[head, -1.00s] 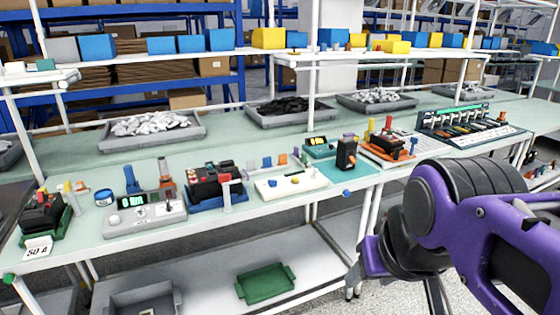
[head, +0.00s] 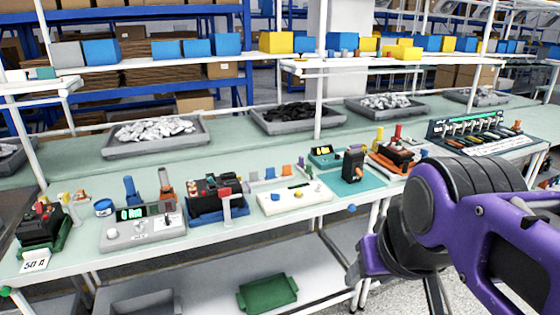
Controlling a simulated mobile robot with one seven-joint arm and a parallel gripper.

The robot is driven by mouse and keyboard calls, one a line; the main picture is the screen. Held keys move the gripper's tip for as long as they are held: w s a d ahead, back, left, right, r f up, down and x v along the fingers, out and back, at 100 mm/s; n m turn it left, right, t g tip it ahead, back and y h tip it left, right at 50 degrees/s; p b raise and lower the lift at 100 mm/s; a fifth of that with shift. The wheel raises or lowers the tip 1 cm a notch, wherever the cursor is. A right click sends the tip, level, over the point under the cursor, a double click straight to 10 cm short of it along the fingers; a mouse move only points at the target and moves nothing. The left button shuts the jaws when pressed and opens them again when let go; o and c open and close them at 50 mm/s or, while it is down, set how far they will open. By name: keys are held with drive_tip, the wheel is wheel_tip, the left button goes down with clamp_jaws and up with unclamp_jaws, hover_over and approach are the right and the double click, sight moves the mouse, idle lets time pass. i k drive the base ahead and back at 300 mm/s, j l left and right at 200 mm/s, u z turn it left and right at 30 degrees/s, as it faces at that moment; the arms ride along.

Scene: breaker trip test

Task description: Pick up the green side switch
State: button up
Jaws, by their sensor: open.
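Several small coloured switch-like pieces stand in a row at the back of a white board (head: 282,204) on the bench. They include a blue piece (head: 270,172), an orange piece (head: 286,170) and a purple one (head: 301,164). A small green spot (head: 298,194) shows on the white board, but I cannot tell whether it is the green side switch. My purple and black arm fills the lower right, in front of the bench edge. My gripper's fingertips do not show, and nothing is seen held.
A grey meter (head: 142,232), a black-and-red breaker unit (head: 216,200) and a teal mat (head: 352,182) with a black device stand along the bench (head: 85,262). Grey trays (head: 156,145) lie behind. A green tray (head: 267,295) sits on the lower shelf. Shelf posts rise from the bench.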

sight(308, 170)
drive_tip(key=i+l+u, duration=0.3)
drive_tip(key=i+l, duration=0.35)
drive_tip(key=i, duration=0.1)
